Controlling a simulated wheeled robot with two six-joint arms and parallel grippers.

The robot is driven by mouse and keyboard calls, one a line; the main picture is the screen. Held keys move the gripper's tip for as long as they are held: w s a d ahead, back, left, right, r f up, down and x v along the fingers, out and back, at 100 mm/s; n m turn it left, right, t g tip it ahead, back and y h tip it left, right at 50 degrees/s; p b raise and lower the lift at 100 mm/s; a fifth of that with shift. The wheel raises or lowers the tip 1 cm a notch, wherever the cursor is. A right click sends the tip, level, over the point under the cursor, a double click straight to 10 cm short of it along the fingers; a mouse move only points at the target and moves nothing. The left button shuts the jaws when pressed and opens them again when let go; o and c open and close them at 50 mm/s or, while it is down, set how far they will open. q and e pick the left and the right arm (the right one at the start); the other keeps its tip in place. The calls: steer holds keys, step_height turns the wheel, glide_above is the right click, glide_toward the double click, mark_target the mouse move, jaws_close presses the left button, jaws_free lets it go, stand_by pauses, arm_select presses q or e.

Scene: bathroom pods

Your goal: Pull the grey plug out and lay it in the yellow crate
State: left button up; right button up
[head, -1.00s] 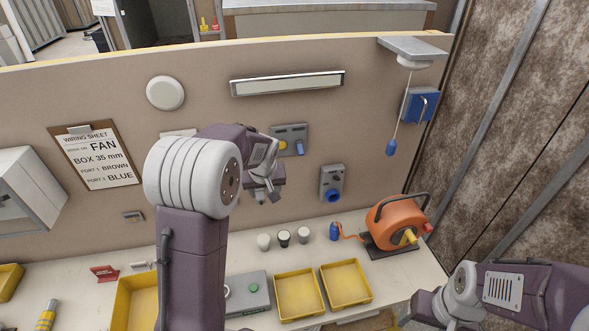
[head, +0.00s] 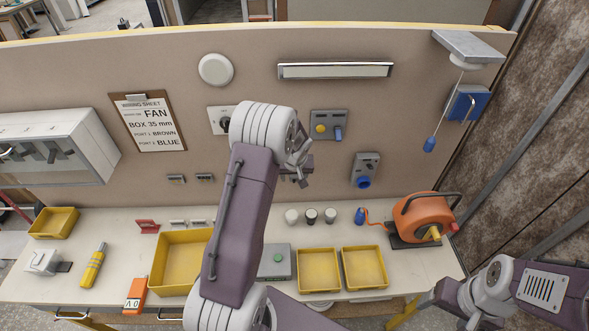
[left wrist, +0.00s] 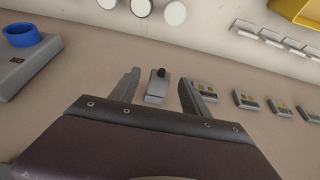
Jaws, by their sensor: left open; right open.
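A small grey block with a black knob, which looks like the grey plug (left wrist: 155,90), is at the wall in the left wrist view. My left gripper (left wrist: 160,80) is open, with one finger on each side of it; I cannot tell whether they touch it. In the head view my left gripper (head: 299,160) is in front of the wall and hides most of that spot. Several yellow crates stand on the bench: a large one (head: 157,262), two smaller ones (head: 318,290) (head: 365,287) and one at the far left (head: 53,234). My right gripper (head: 440,297) is open at the lower right.
A blue round socket (head: 362,182) is on the wall to the right of my left gripper. Small grey connectors (head: 205,177) sit to the left. Cups (head: 311,215), an orange cable reel (head: 422,218) and a grey box with a green button (head: 275,268) stand on the bench.

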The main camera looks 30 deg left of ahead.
arm_select(q)
steer(key=shift+f, duration=0.2)
steer(key=shift+c, duration=0.9)
jaws_close()
steer(key=shift+s+f+b, duration=0.1)
steer(key=shift+f+b, duration=0.05)
steer(key=shift+b, duration=0.2)
steer(key=shift+d, duration=0.1)
steer(key=shift+s+d+b, duration=0.2)
steer(key=shift+s+b, duration=0.1)
steer(key=shift+s, duration=0.05)
